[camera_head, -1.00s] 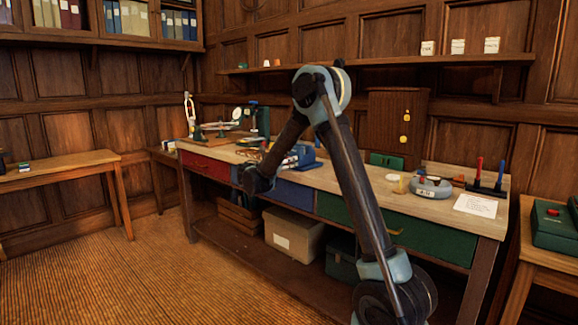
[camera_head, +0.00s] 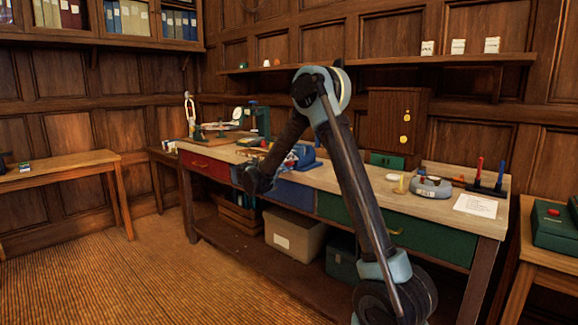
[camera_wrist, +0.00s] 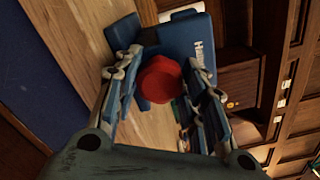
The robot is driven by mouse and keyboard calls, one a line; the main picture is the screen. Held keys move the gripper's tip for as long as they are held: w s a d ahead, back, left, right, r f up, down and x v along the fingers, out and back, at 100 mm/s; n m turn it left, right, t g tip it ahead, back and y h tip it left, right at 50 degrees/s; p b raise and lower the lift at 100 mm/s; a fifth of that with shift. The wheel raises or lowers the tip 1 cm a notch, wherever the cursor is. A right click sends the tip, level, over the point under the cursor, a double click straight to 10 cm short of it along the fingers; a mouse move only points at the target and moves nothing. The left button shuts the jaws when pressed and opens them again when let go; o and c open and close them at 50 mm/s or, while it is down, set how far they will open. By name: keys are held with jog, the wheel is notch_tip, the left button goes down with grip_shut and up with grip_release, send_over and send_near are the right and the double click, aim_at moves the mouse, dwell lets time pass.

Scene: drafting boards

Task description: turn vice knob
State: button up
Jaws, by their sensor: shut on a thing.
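The blue vice (camera_wrist: 188,42) with white lettering stands on the wooden bench in the wrist view. Its round red knob (camera_wrist: 160,80) faces the wrist camera. My gripper (camera_wrist: 158,76) has one finger on each side of the knob and is shut on it. The fingertips and the exact contact are partly hidden by the knob and finger links. In the head view the vice (camera_head: 303,156) shows as a blue shape behind my arm, at the bench's front edge. The knob is hidden there.
The long workbench (camera_head: 350,183) has red, blue and green drawer fronts. A grey round device (camera_head: 431,188), a paper sheet (camera_head: 475,206) and upright red and blue tools stand to the right. A brown cabinet (camera_head: 397,120) stands at the back. The floor in front is clear.

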jog(key=shift+f+n, duration=0.1)
jog(key=shift+n, duration=1.4)
jog(key=o, duration=1.1)
jog(key=shift+a, duration=0.1)
jog(key=v, duration=0.7)
jog(key=shift+s+a, duration=0.25)
jog(key=shift+s, duration=0.1)
